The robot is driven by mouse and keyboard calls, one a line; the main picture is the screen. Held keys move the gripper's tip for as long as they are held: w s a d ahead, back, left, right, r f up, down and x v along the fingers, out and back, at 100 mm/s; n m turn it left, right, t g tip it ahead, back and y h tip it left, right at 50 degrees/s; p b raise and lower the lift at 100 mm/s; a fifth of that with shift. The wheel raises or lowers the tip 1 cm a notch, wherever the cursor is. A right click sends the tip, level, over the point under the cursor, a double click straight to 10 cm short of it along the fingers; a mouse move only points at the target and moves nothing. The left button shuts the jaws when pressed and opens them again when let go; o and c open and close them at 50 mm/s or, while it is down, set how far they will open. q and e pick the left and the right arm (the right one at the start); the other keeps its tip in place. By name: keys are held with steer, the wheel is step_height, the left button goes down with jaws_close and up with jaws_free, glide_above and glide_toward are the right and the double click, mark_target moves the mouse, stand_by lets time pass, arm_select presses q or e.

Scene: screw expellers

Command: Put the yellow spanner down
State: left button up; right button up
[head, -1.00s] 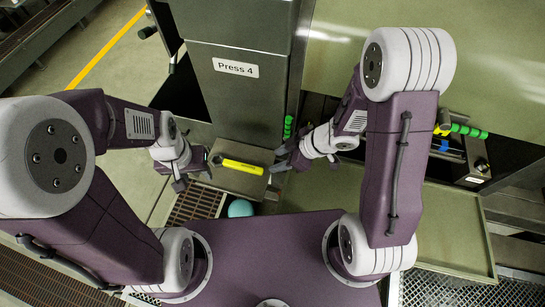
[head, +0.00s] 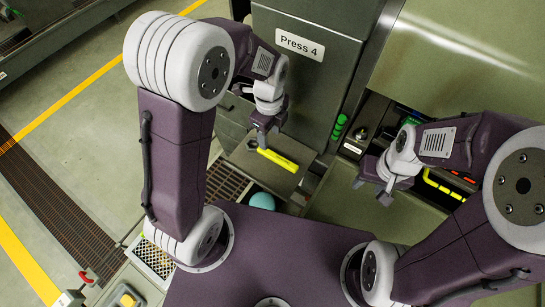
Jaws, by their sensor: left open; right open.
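The yellow spanner (head: 280,161) lies on a small grey ledge (head: 284,182) at the foot of the press in the head view. My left gripper (head: 263,143) is open and points down at the spanner's left end. Its fingers overlap that end in the picture, and I cannot tell whether they touch it. My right gripper (head: 372,191) is open and empty, well to the right of the spanner, over a greenish tray (head: 345,205).
The press cabinet (head: 305,85) labelled Press 4 stands behind the ledge. Green grips (head: 339,127) stick out at its right side. A teal ball (head: 262,201) sits below the ledge by a brown grate (head: 228,184). Yellow-handled things (head: 443,187) lie beyond my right gripper.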

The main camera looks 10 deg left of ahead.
mark_target(270, 153)
arm_select(q)
step_height(270, 153, down, 3)
steer(key=shift+s+r, duration=0.1)
steer(key=shift+r, duration=0.1)
steer(key=shift+w+f, duration=0.25)
steer(key=shift+f, duration=0.2)
steer(key=f, duration=0.2)
steer(key=s+f+p, duration=0.1)
steer(key=f, duration=0.1)
steer(key=shift+d+f, duration=0.1)
steer(key=shift+f, duration=0.25)
steer(key=shift+w+f, duration=0.15)
steer(key=shift+f, duration=0.05)
jaws_close()
